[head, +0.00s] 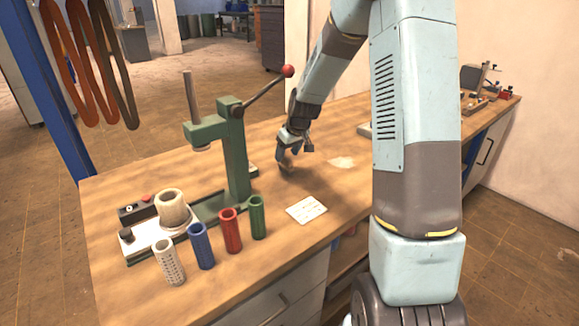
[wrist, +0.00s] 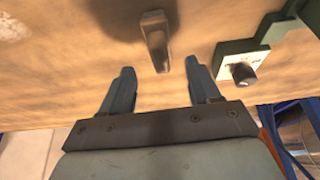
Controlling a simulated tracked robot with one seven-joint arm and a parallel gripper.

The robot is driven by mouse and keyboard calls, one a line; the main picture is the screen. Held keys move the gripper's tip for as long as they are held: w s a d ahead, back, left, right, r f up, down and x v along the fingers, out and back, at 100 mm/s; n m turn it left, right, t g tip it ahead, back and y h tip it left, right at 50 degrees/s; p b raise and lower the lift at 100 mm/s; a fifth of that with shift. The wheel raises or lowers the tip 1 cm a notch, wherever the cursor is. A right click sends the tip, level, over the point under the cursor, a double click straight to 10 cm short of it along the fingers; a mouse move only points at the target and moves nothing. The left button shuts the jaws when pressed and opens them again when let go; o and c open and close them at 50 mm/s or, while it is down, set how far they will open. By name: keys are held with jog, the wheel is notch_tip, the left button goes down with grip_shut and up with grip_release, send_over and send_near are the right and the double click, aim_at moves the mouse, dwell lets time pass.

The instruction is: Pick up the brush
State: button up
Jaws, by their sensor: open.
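A small brown-grey object, which looks like the brush (wrist: 155,38), lies on the wooden bench top in the wrist view, just beyond my fingertips and roughly centred between them. Its near end lies close to the gap between the fingers; I see no contact. In the head view the brush (head: 287,170) is a small dark shape on the bench under my gripper, partly hidden by it. My gripper (head: 292,155) is low over the bench, just right of the green press. In the wrist view my gripper (wrist: 160,68) has two fingers spread apart with nothing between them.
A green lever press (head: 236,150) stands left of my gripper. Several coloured tubes stand at the bench front, including a red one (head: 230,231). A white card (head: 306,209) lies near the front edge. A pale patch (head: 341,162) marks the bench to the right.

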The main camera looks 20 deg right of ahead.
aim_at(285, 157)
jog(key=shift+x, duration=2.6)
jog(key=shift+s, duration=0.2)
jog(key=shift+c, duration=0.2)
grip_shut()
jog(key=shift+r, duration=0.1)
jog(key=shift+r, duration=0.35)
jog(key=v, duration=0.2)
jog(key=shift+r, duration=0.45)
jog(key=s+d, duration=0.2)
jog(key=s, duration=0.3)
jog(key=s+d, duration=0.2)
jog(key=s, duration=0.3)
jog(key=s+d, duration=0.2)
jog(key=s, duration=0.3)
jog(key=shift+s+d, duration=0.3)
jog(key=shift+s, duration=0.1)
